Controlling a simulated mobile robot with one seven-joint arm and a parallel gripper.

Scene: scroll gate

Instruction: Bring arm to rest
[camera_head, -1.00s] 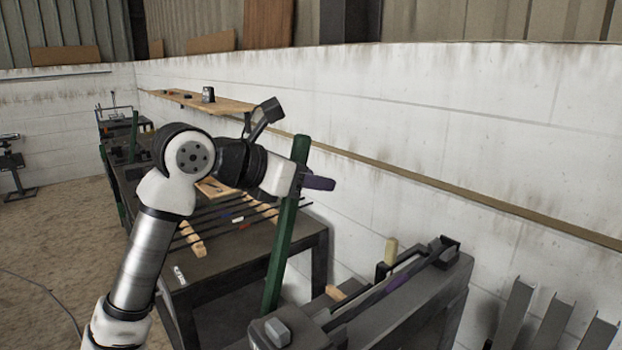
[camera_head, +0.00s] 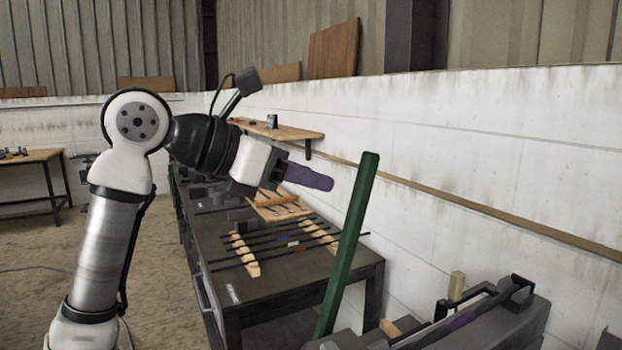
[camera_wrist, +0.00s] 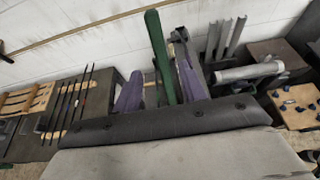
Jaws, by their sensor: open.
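My gripper (camera_head: 308,177) is raised above the bench area, its purple fingers pointing right toward the white wall. In the wrist view my gripper (camera_wrist: 160,88) shows its two purple fingers apart, with nothing held between them. A green post (camera_head: 348,245) leans upright just right of the fingertips in the head view. In the wrist view the green post (camera_wrist: 160,55) shows between and beyond the fingers. I cannot tell how far it is from them.
A dark table (camera_head: 275,282) below holds several thin dark rods (camera_head: 285,243) on wooden supports. A grey machine (camera_head: 515,325) stands at the lower right. A wooden shelf (camera_head: 285,132) juts from the wall (camera_head: 480,150). Open floor (camera_head: 35,300) lies at the left.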

